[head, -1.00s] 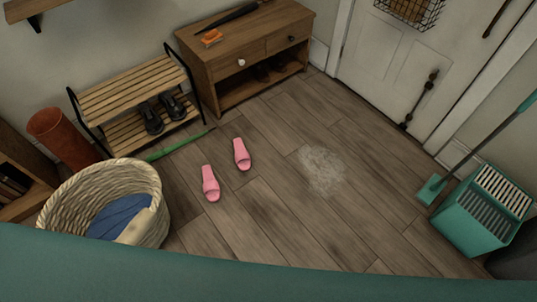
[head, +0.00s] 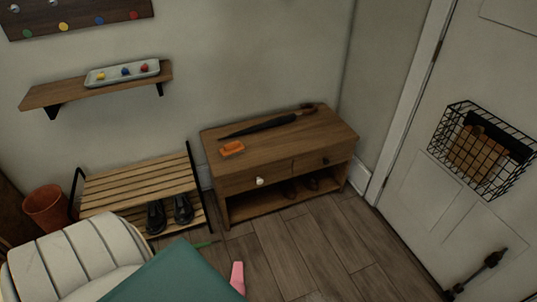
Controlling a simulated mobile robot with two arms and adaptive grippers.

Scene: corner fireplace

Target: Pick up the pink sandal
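One pink sandal (head: 237,278) shows at the bottom edge, lying on the wooden floor. A teal surface in front covers part of it, and its lower end is hidden or cut off. No second pink sandal is visible now. Neither of my grippers is in view.
A slatted shoe rack (head: 140,187) holds dark shoes (head: 183,209). Beside it stands a wooden cabinet (head: 240,183) with an umbrella (head: 265,123) and an orange item (head: 232,149) on top. A wire basket (head: 480,150) hangs on the door (head: 430,195). Floor is clear before the cabinet.

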